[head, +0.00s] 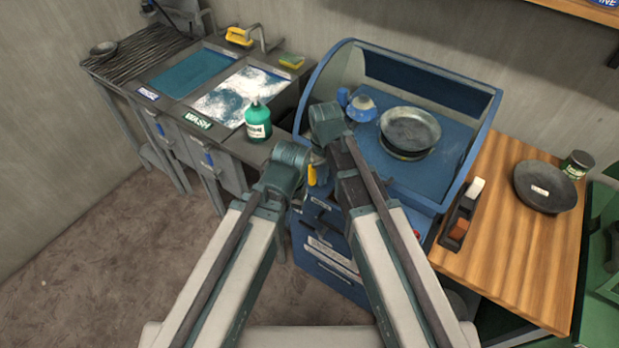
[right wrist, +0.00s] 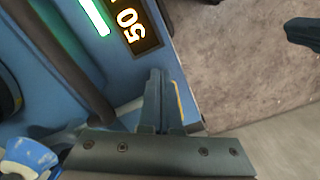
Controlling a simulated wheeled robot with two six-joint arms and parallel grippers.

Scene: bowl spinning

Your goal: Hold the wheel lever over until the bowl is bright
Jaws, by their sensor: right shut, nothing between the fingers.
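The bowl (head: 410,128) is dull grey metal. It sits on a round dark holder inside the blue hooded machine (head: 345,75). My right gripper (head: 316,165) points down at the machine's front left edge. Its fingers show in the right wrist view (right wrist: 160,95), shut with nothing between them. A narrow yellow strip (right wrist: 177,102) shows right beside the fingers; I cannot tell whether it is the lever or whether they touch. My left arm ends just left of the right gripper, and its jaws are hidden in the head view.
A lit display (right wrist: 133,25) reads "50" beside a green bar. A blue and white object (head: 361,106) stands left of the bowl. A green bottle (head: 258,121) stands by the wash sink.

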